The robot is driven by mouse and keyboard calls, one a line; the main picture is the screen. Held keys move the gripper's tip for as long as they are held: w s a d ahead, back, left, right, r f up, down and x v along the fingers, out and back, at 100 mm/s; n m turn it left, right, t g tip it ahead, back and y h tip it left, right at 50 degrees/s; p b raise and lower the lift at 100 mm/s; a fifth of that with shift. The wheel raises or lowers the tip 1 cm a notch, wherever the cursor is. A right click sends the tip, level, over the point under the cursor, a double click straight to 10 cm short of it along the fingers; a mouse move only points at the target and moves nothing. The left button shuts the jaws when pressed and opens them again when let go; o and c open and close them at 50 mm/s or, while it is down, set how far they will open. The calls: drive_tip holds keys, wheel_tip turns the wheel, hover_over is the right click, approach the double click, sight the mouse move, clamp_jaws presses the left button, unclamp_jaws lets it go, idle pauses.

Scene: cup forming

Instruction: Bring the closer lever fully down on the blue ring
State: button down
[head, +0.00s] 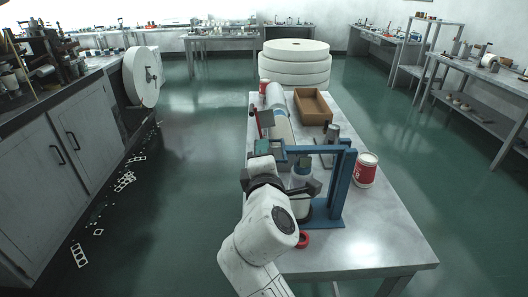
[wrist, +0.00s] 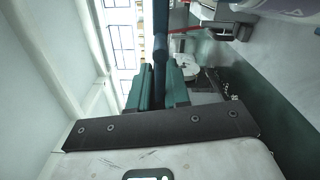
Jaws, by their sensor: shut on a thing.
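The closer is a blue upright frame (head: 338,190) on the table's near part. Its blue lever (head: 318,149) runs left from the top of the frame, about level. My gripper (head: 277,150) is shut on the lever's left end. In the wrist view the dark blue lever bar (wrist: 160,45) sits between my teal fingers (wrist: 161,86). A pale cup-like piece with a blue band (head: 303,168), which may be the blue ring, stands under the lever. My arm partly hides it, and I cannot tell whether the lever touches it.
A red and white can (head: 366,170) stands right of the frame. A red ring (head: 303,240) lies at the front of the table (head: 385,235). Behind are a brown open box (head: 313,106) and a large pale roll (head: 281,122). The table's front right is clear.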

drive_tip(key=c, duration=1.1)
unclamp_jaws()
drive_tip(key=s+b, duration=0.1)
drive_tip(key=s, duration=0.9)
drive_tip(key=shift+s, duration=0.4)
